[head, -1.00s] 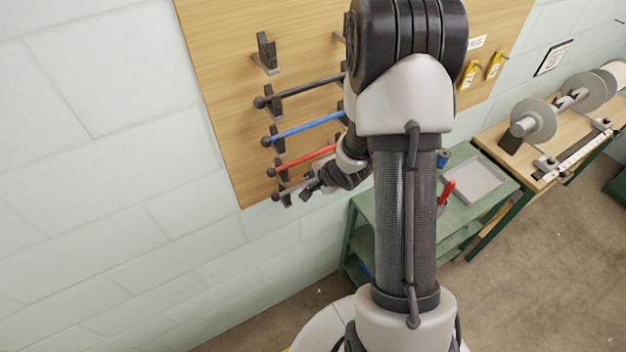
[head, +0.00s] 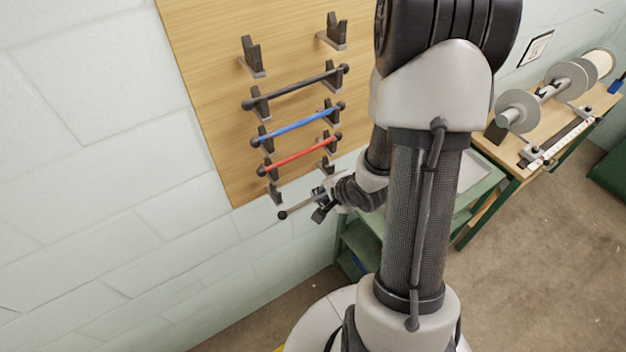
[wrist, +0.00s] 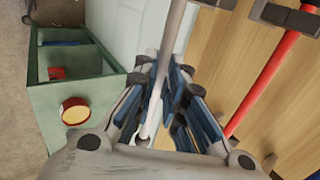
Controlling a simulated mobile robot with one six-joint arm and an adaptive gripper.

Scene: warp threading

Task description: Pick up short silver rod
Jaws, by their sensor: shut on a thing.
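The short silver rod (head: 299,209) is off the wall rack, a little in front of and below the lowest pair of hooks in the head view. Its dark ball end sticks out to the left. My gripper (head: 322,203) is shut on the rod near its middle. In the wrist view the silver rod (wrist: 168,75) runs up between the fingers of my gripper (wrist: 165,85). The rod's far part lies behind my gripper and arm in the head view.
The wooden board (head: 215,100) carries a black rod (head: 295,88), a blue rod (head: 300,124) and a red rod (head: 302,153) on hooks. The lowest left hook (head: 274,194) is empty. A green cart (head: 352,235) stands right of the board. Wall left of the board is clear.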

